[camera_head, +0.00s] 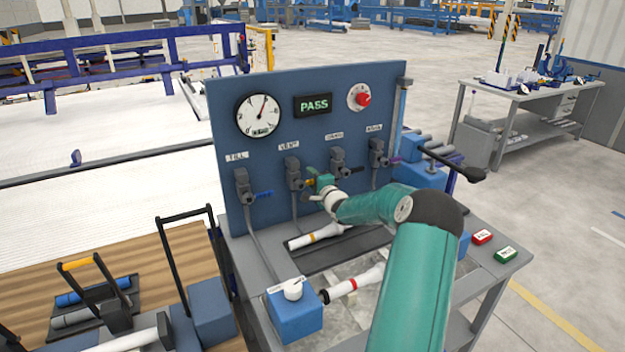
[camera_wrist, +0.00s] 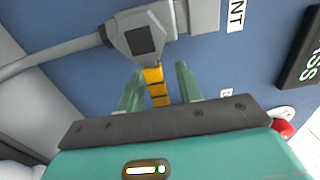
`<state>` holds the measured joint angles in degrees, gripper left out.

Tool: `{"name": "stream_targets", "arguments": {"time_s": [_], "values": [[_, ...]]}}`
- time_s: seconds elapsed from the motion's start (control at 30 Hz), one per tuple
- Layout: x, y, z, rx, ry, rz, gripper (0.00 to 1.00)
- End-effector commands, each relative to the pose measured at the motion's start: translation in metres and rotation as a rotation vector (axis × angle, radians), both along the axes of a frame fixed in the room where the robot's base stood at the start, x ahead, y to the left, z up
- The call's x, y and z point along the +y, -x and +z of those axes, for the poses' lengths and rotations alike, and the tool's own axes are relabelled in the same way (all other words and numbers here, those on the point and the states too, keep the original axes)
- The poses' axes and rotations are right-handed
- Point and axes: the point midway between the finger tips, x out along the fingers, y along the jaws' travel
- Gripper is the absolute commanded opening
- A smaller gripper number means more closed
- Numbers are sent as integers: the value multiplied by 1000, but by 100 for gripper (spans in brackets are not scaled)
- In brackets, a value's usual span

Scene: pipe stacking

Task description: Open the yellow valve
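The yellow valve is the second from the left on the blue panel, under the VENT label. Its grey body (camera_head: 293,172) shows in the head view, and its yellow handle (camera_head: 309,184) is partly covered by my gripper (camera_head: 322,186). In the wrist view the yellow handle (camera_wrist: 155,86) sticks out from the grey valve body (camera_wrist: 140,38). The two green fingers of my gripper (camera_wrist: 160,72) stand on either side of the handle. A gap shows on both sides, so the fingers are open around it.
The panel also carries a blue-handled valve (camera_head: 242,188) at left, a black-handled valve (camera_head: 339,164) and a purple-handled valve (camera_head: 378,154) at right. Above are a gauge (camera_head: 258,115), a PASS display (camera_head: 313,104) and a red knob (camera_head: 363,99). Pipes (camera_head: 318,237) lie on the bench below.

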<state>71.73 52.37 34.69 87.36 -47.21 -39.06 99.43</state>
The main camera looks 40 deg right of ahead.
Motion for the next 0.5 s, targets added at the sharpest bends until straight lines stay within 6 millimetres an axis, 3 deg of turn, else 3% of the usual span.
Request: {"name": "stream_targets", "arguments": {"time_s": [0.07,0.23,0.5], "values": [[0,0,0,0,0,0,34],[0,0,0,0,0,0,0],[0,1,0,1,3,0,0]]}}
